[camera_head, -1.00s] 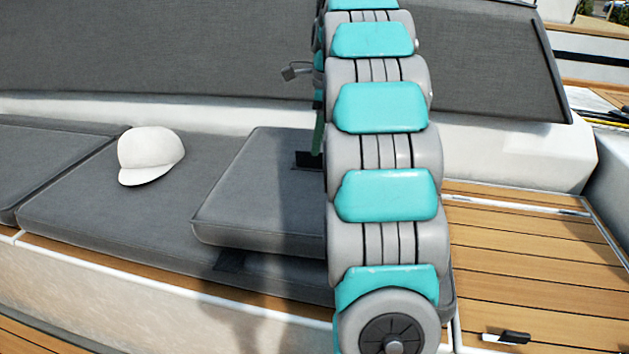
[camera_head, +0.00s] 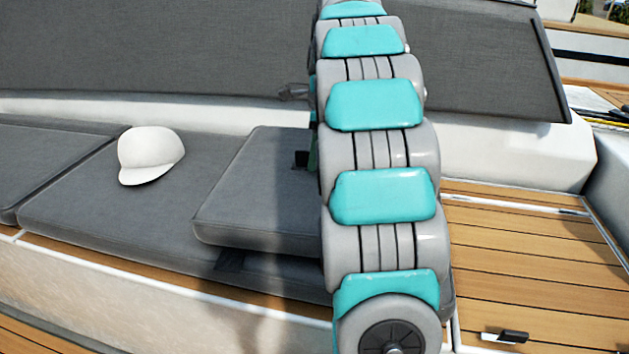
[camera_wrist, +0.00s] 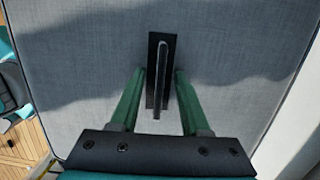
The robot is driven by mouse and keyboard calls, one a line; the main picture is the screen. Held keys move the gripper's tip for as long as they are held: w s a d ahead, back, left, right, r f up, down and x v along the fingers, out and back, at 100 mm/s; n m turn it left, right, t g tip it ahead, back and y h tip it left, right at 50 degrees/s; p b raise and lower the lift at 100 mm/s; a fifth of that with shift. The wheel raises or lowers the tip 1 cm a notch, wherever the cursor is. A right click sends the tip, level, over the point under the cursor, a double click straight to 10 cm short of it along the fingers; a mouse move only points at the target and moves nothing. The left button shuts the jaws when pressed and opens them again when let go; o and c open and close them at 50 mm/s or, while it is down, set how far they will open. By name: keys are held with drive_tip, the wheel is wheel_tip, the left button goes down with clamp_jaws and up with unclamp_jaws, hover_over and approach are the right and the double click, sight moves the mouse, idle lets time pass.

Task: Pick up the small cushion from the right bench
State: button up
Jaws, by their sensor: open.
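The small grey cushion (camera_head: 258,200) lies on the long grey bench pad (camera_head: 95,205), left of my arm, which hides its right part. In the wrist view the cushion (camera_wrist: 90,70) fills most of the picture. A black plate with a slim upright handle (camera_wrist: 161,60) sits on it. My gripper (camera_wrist: 159,75) is open, with one green finger on each side of the handle. Gaps show between the fingers and the handle. In the head view my gripper is mostly hidden behind my arm.
A white cap (camera_head: 150,154) lies on the bench pad left of the cushion. A grey backrest (camera_head: 160,50) rises behind the bench. Wooden decking (camera_head: 520,260) lies to the right, with a small black-and-white object (camera_head: 505,337) on it.

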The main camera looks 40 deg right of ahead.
drive_tip(key=shift+f, duration=0.1)
idle(0.3)
clamp_jaws()
idle(1.3)
